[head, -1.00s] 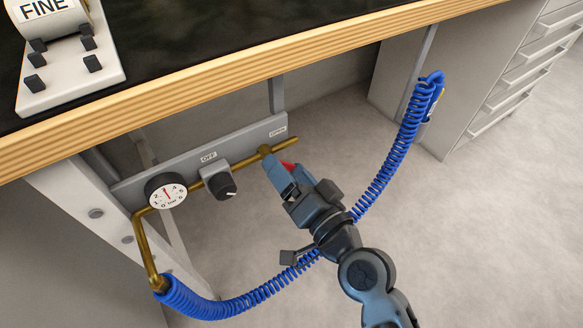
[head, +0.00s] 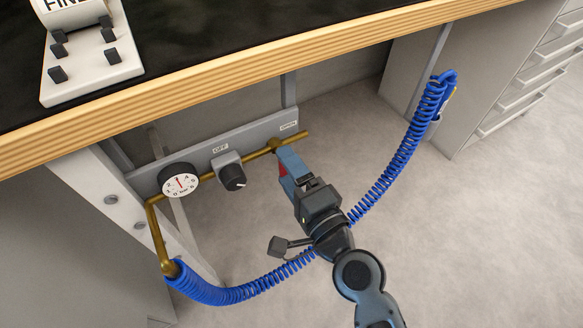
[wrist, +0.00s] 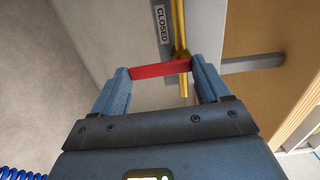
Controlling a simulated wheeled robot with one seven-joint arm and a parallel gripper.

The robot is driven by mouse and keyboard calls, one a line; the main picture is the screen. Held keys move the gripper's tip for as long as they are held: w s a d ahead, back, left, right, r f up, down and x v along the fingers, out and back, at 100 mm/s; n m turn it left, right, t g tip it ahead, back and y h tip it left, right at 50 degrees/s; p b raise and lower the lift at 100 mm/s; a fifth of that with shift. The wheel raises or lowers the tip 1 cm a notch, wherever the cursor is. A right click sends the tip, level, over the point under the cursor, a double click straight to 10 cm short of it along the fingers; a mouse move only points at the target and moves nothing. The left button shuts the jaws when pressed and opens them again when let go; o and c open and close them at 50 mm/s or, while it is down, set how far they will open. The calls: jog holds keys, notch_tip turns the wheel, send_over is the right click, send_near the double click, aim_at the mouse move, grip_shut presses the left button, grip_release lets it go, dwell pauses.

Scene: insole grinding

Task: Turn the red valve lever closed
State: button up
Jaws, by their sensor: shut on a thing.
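The red valve lever (wrist: 160,69) spans between the two fingers of my gripper (wrist: 163,76) in the wrist view, and my gripper is shut on it. The lever's right part meets the brass pipe (wrist: 180,30). In the head view only a sliver of the red lever (head: 283,170) shows at the left side of my gripper (head: 288,160); the fingers hide the rest. The brass valve body (head: 274,145) sits on the pipe just above the fingertips. A label reading CLOSED (wrist: 162,24) is on the grey bracket beside the pipe.
Left along the grey bracket are a black knob (head: 233,177) and a round gauge (head: 179,181). A coiled blue hose (head: 385,175) loops down behind my arm from the pipe's left end. The bench edge (head: 240,82) runs above; open floor lies to the right.

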jog(key=shift+f, duration=0.1)
dwell(0.4)
jog(key=o, duration=1)
jog(key=shift+o, duration=0.2)
jog(key=shift+s, duration=0.1)
jog(key=b+v, duration=0.1)
jog(key=v, duration=0.6)
jog(key=shift+s+d+b, duration=0.25)
jog(key=shift+s+b, duration=0.05)
jog(key=shift+b, duration=0.05)
